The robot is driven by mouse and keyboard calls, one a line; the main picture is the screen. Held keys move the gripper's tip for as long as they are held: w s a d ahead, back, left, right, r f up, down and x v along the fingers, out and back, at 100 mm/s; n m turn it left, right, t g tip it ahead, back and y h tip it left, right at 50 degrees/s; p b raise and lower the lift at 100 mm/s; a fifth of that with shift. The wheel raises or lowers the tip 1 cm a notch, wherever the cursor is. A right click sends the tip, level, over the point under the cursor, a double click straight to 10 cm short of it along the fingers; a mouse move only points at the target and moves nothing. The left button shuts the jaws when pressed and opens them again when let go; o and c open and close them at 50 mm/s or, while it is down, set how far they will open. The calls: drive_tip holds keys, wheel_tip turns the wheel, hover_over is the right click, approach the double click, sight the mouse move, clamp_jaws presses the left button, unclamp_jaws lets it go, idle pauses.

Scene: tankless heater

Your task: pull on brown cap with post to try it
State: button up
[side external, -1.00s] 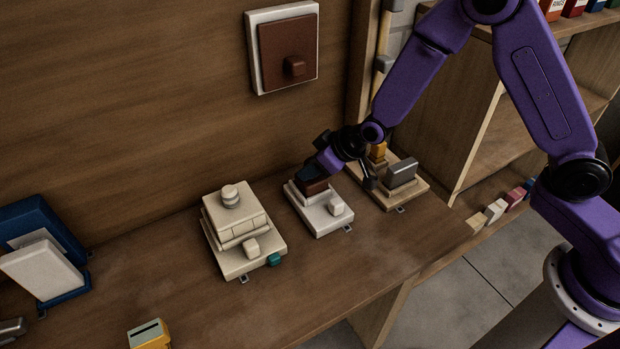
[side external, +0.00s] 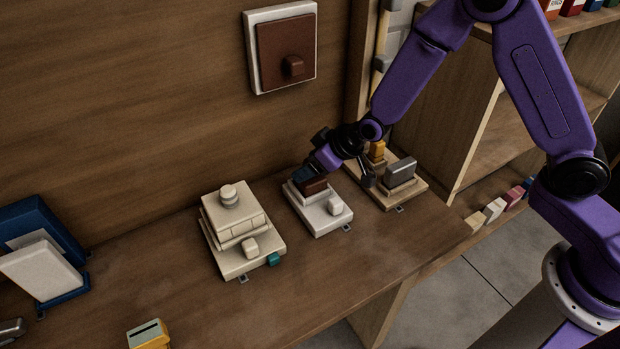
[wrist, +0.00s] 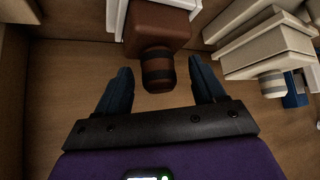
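The brown cap (side external: 317,187) sits on a white stepped base (side external: 321,214) on the wooden counter. In the wrist view the brown cap (wrist: 160,30) shows its rounded post (wrist: 158,72) with dark bands pointing toward my gripper. My gripper (wrist: 161,68) is open, with one dark blue finger on each side of the post. Gaps show between the post and both fingers. In the side view my gripper (side external: 304,172) is right at the cap and hides its post.
A cream stepped block with a banded knob (side external: 229,196) stands to the left. A wooden base (side external: 402,197) with grey and orange pieces stands close on the right. A brown panel (side external: 287,50) is on the back wall. The front counter is mostly clear.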

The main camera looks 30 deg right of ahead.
drive_tip(key=v, duration=1.7)
drive_tip(key=shift+r, duration=0.15)
drive_tip(key=shift+s, duration=0.15)
drive_tip(key=s+d+n+g+h, duration=0.1)
drive_tip(key=s+d+n+g, duration=0.2)
drive_tip(key=s, duration=0.9)
drive_tip(key=s+d+n+g+h, duration=0.2)
drive_tip(key=s+d+n+g, duration=0.1)
drive_tip(key=s+d, duration=0.6)
drive_tip(key=s, duration=0.3)
drive_tip(key=shift+s+n+g+h, duration=0.3)
drive_tip(key=shift+g, duration=0.1)
